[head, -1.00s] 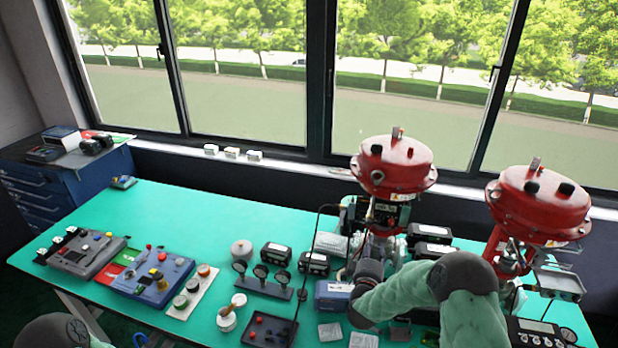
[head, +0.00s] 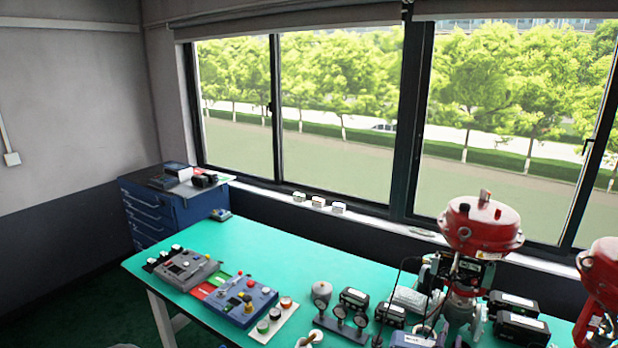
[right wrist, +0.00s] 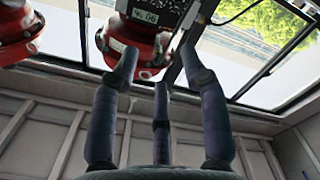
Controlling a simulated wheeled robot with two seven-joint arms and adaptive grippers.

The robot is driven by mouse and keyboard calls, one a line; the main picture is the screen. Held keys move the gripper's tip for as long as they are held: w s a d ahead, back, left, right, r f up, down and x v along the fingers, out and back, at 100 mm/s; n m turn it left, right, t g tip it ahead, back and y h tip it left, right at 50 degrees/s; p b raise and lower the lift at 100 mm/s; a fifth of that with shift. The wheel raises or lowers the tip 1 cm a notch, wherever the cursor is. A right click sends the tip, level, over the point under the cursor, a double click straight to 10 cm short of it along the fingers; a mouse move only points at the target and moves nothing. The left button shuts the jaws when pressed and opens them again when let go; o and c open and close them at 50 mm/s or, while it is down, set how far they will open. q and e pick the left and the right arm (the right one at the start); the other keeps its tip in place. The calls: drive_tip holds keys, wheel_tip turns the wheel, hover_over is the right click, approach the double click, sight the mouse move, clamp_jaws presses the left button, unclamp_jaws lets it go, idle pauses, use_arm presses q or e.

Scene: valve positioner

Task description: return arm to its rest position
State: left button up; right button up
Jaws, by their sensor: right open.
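My right gripper (right wrist: 157,68) shows in the right wrist view with its dark fingers spread apart and nothing between them. Beyond the fingertips, at the top of that view, are a red valve actuator (right wrist: 131,48) and a dark unit with a "No 06" label (right wrist: 146,14). In the head view the same kind of red actuator (head: 483,223) stands upright on the bench at the right. I cannot make out the right gripper clearly in the head view. My left gripper is not in view.
The green bench (head: 260,245) has free room along its back left. Control boxes (head: 184,267) (head: 240,301), gauges (head: 341,312) and black modules (head: 520,329) stand on it. A second red actuator (head: 603,272) is cut off at the right edge. A blue drawer cabinet (head: 165,212) stands at the back left.

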drive_tip(key=s+a+f+g+y, duration=0.1)
drive_tip(key=s+a+f+y, duration=0.1)
drive_tip(key=a+f, duration=0.2)
drive_tip(key=s+a+f+m+g+y+b, duration=0.1)
drive_tip(key=a+f, duration=0.4)
drive_tip(key=f, duration=0.5)
drive_tip(key=s+a+f+m+g+y+b, duration=0.1)
drive_tip(key=s+a+f+g+y, duration=0.2)
drive_tip(key=f, duration=0.5)
drive_tip(key=shift+s+a+y, duration=0.45)
drive_tip(key=shift+a+y, duration=0.1)
drive_tip(key=shift+a, duration=0.1)
drive_tip(key=shift+s+a+y, duration=0.45)
drive_tip(key=shift+a+y, duration=0.1)
drive_tip(key=shift+a, duration=0.05)
drive_tip(key=s+a+f+m+g+y, duration=0.1)
drive_tip(key=s+a+f+g, duration=0.2)
drive_tip(key=s, duration=0.5)
drive_tip(key=s+a+f+m+g+y+b, duration=0.1)
drive_tip(key=s+a+f+g+y, duration=0.1)
drive_tip(key=s+a+f, duration=0.3)
drive_tip(key=s+a+f+m+g+y+b, duration=0.1)
drive_tip(key=s+a+f+g, duration=0.3)
drive_tip(key=s, duration=0.8)
drive_tip(key=shift+s+a+m+g+y, duration=0.35)
drive_tip(key=shift+a+m+g+y, duration=0.2)
drive_tip(key=shift+a, duration=0.35)
